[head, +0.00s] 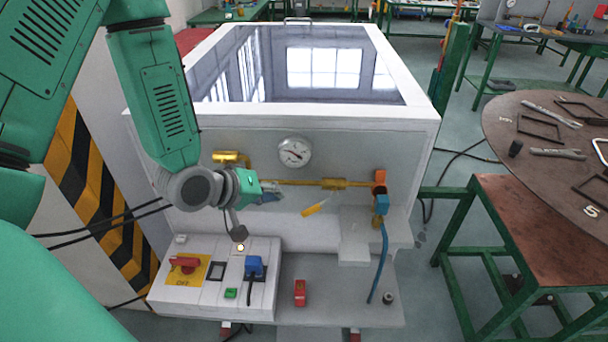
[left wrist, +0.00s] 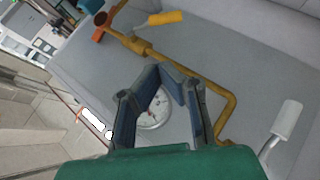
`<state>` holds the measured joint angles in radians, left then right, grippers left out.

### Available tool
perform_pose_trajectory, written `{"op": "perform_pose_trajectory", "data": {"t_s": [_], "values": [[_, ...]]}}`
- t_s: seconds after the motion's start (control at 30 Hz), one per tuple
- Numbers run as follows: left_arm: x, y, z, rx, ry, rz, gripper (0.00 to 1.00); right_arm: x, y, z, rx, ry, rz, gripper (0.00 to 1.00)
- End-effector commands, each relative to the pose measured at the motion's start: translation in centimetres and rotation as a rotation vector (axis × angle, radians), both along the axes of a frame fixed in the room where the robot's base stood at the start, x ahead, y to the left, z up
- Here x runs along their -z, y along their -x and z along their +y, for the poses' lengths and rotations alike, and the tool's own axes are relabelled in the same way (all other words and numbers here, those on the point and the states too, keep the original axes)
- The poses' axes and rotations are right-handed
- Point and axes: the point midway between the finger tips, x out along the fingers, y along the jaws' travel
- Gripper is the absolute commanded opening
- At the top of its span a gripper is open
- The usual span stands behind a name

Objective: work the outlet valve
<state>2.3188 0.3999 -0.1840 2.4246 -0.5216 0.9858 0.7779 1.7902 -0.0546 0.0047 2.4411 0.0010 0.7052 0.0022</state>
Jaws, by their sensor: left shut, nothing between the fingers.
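The outlet valve is probably the brass valve body (head: 335,183) with a yellow lever (head: 316,206) on the pipe along the white generator's front. The lever slants down and left. In the left wrist view, the valve body (left wrist: 138,46) and yellow lever (left wrist: 166,18) lie beyond the fingertips. My left gripper (head: 274,194) is in front of the brass pipe, left of the lever and apart from it. It also shows in the left wrist view (left wrist: 168,75), its fingers shut and empty. It hides part of the pipe's left end. My right gripper is not in view.
A round gauge (head: 294,152) sits above the pipe. A grey-ended lever (head: 238,231) hangs by my left wrist. A blue hose (head: 385,262) drops from the pipe's right end. Below is a control panel (head: 205,295) with a red switch (head: 186,263). Room in front of the lever looks clear.

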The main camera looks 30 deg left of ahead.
Motion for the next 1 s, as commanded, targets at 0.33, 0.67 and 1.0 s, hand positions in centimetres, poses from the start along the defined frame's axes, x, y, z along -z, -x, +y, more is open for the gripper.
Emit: {"op": "perform_pose_trajectory", "data": {"t_s": [0.33,0.67,1.0], "values": [[-0.4,-0.5,1.4,-0.015,-0.068,0.045,0.0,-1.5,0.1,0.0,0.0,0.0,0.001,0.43],[4.0,-5.6,0.3,-0.013,-0.066,0.042,0.0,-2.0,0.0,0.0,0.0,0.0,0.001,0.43],[7.5,-7.3,-2.0,-0.013,-0.063,0.041,0.0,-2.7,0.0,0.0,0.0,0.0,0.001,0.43]]}}
